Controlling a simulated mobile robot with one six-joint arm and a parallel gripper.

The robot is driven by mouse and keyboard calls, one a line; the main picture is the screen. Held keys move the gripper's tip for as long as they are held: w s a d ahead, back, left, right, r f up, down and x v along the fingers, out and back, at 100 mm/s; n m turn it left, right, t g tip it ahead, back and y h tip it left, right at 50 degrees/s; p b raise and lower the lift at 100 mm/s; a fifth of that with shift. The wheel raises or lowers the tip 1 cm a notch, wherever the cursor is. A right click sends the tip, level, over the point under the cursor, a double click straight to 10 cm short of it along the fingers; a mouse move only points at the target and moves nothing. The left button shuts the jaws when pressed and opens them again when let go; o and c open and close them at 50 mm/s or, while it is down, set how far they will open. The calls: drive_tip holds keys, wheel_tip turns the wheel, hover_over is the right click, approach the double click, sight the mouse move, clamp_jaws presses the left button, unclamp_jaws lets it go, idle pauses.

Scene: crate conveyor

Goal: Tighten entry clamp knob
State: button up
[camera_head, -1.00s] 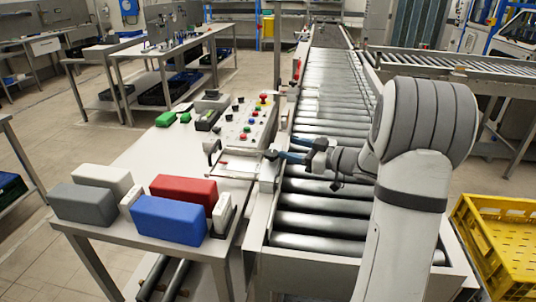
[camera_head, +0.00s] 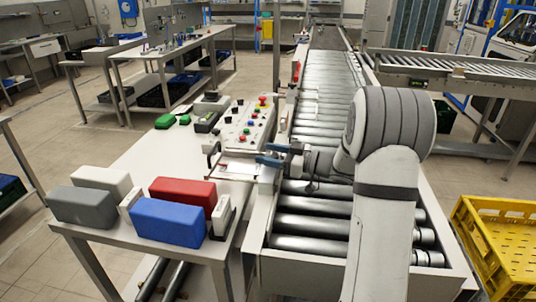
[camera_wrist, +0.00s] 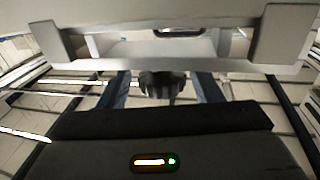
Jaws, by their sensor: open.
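A dark ribbed knob (camera_wrist: 162,85) shows in the wrist view, below the edge of a pale panel. My gripper (camera_wrist: 162,78) is open, with one blue finger on each side of the knob. Gaps show between the knob and both fingers. In the head view my gripper (camera_head: 266,155) points left over the near left edge of the roller conveyor (camera_head: 310,218), beside the control panel. I cannot make out the knob clearly there. How deep it sits between the fingers is hard to tell.
A table on the left bears the control panel (camera_head: 247,125) with coloured buttons, and red (camera_head: 182,190), blue (camera_head: 168,221), grey and white blocks. Black handles (camera_head: 212,152) stand by the panel. A yellow crate (camera_head: 495,245) lies at the right. The conveyor rollers are empty.

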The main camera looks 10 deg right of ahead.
drive_tip(key=c, duration=0.9)
drive_tip(key=shift+a+r, duration=0.1)
drive_tip(key=shift+a, duration=0.1)
drive_tip(key=shift+c, duration=0.5)
drive_tip(key=shift+d, duration=0.15)
drive_tip(key=shift+t, duration=0.3)
